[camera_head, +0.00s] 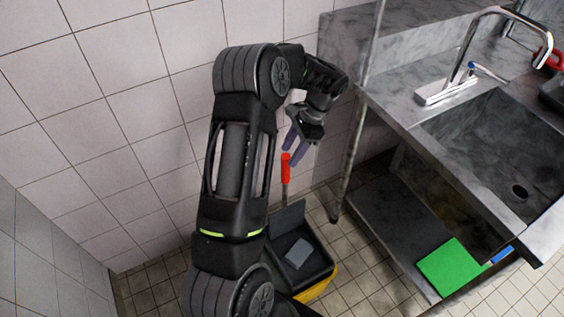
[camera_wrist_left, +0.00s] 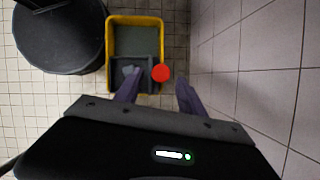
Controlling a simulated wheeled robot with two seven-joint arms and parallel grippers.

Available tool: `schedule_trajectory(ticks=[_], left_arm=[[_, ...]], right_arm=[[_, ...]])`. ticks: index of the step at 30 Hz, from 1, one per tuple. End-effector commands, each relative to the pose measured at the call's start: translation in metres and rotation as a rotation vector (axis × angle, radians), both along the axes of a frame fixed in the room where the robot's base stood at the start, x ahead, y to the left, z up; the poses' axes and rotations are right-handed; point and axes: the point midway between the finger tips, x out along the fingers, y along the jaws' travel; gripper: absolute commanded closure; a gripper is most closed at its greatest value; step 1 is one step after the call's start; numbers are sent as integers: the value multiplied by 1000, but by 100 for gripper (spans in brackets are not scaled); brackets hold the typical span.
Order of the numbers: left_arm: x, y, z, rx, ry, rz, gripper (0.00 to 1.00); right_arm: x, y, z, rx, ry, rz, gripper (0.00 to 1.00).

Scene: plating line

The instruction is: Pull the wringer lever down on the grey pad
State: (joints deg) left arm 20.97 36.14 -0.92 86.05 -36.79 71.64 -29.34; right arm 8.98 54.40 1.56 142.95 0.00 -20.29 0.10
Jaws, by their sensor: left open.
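The wringer lever (camera_head: 285,170) stands upright with a red grip at the back of a dark wringer (camera_head: 313,265) on a yellow mop bucket (camera_head: 321,288). A grey pad (camera_head: 297,253) lies inside the wringer. My left gripper (camera_head: 293,150) is open just above the red grip, fingers pointing down. In the left wrist view the red grip's top (camera_wrist_left: 161,72) shows between the fingertips, below them and apparently not held. The yellow bucket (camera_wrist_left: 111,45) is beneath. My arm hides part of the bucket's left side. My right gripper is not in view.
A tiled wall (camera_head: 120,120) is close behind and left of the bucket. A metal sink counter (camera_head: 395,103) with a faucet (camera_head: 462,70) stands right, its leg (camera_head: 350,160) near my gripper. A green board (camera_head: 450,265) lies on the lower shelf (camera_head: 375,215).

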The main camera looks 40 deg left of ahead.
Motion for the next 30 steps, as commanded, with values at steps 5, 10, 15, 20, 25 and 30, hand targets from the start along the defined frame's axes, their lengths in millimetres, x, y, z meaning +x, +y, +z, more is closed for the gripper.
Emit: schedule_trajectory(ticks=[5,10,15,20,25,30], left_arm=[[0,-1,-1,-1,-1,1,53],[-2,0,-5,-1,1,2,53],[-9,3,-22,-1,2,3,53],[-17,8,-45,-2,2,2,53],[-25,11,-66,-3,1,3,53],[-26,13,-74,-2,-2,1,53]], right_arm=[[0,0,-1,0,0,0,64],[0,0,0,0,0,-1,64],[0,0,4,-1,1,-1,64],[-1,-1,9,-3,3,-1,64],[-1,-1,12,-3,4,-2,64],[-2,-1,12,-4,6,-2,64]])
